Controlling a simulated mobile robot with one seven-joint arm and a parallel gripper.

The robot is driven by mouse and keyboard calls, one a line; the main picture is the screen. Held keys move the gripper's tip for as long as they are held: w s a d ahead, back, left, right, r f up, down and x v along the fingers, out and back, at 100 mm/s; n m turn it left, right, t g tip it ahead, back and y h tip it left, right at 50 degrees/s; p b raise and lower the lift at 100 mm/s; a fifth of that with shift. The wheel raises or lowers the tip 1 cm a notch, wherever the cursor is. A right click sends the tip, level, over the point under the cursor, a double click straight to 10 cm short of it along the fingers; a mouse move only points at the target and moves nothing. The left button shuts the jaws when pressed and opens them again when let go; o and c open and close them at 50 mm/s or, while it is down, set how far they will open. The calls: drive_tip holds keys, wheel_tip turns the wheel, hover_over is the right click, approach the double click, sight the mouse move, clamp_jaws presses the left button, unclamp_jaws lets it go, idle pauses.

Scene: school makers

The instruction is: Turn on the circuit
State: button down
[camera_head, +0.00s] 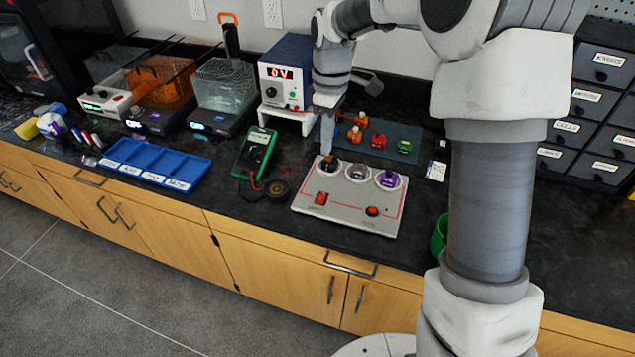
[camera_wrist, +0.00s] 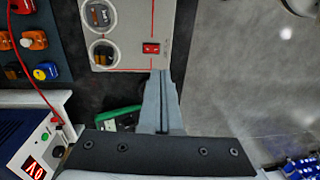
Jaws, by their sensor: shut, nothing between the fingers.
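The circuit board (camera_head: 305,203) is a pale grey panel on the bench with a row of round sockets holding parts, one of them purple (camera_head: 388,180). A red rocker switch (camera_head: 321,198) sits at its front left; the wrist view shows this switch (camera_wrist: 151,48) close beyond my fingertips. A red round part (camera_head: 372,211) is at the front right. My gripper (camera_head: 327,145) points down over the board's left end, shut and empty; in the wrist view its fingers (camera_wrist: 161,76) overlap the board's edge. Whether they touch the board cannot be told.
A power supply (camera_head: 286,72) reading 0 V stands behind on a white stand. A green multimeter (camera_head: 256,150) and blue tray (camera_head: 153,165) lie left. A dark mat (camera_head: 410,135) with orange, red and green parts lies behind. A green container (camera_head: 439,235) is right.

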sight(320, 201)
drive_tip(key=shift+w+a+f, duration=0.3)
drive_tip(key=shift+w+f, duration=0.35)
drive_tip(key=f, duration=0.4)
drive_tip(key=s+f+b, duration=0.1)
drive_tip(key=f, duration=0.4)
drive_tip(key=f+b, duration=0.1)
drive_tip(key=f, duration=0.4)
drive_tip(key=shift+s+a, duration=0.3)
drive_tip(key=shift+s+f, duration=0.2)
drive_tip(key=shift+f, duration=0.05)
